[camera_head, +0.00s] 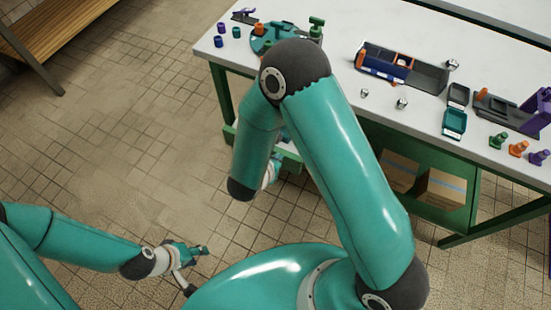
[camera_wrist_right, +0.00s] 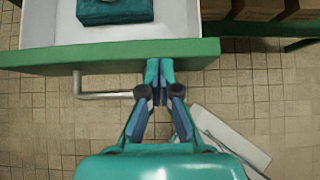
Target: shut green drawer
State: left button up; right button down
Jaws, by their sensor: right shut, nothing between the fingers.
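The green drawer (camera_wrist_right: 110,57) stands open in the right wrist view, its white inside showing with a teal item (camera_wrist_right: 115,10) in it. Its metal bar handle (camera_wrist_right: 105,95) sticks out left of my fingers. My right gripper (camera_wrist_right: 160,72) is shut and empty, its fingertips overlapping the drawer front right of the handle; contact is unclear. In the head view, part of the drawer (camera_head: 292,160) juts out under the table, and my right arm hides most of it and the right gripper. My left gripper (camera_head: 203,252) hangs over the floor at lower left, far from the drawer; its opening is unclear.
Cardboard boxes (camera_head: 440,188) sit on the shelf below. A wooden bench (camera_head: 50,40) stands at upper left. The tiled floor between is clear.

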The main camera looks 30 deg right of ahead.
jog(key=w+d+b, duration=0.1)
jog(key=w+d, duration=0.2)
jog(key=d, duration=0.1)
jog(key=w+d+b, duration=0.2)
jog(key=w+d, duration=0.2)
jog(key=d, duration=0.1)
jog(key=w+d+b, duration=0.2)
jog(key=w+d, duration=0.1)
jog(key=d, duration=0.1)
jog(key=shift+w+d, duration=0.6)
jog(key=shift+b, duration=0.3)
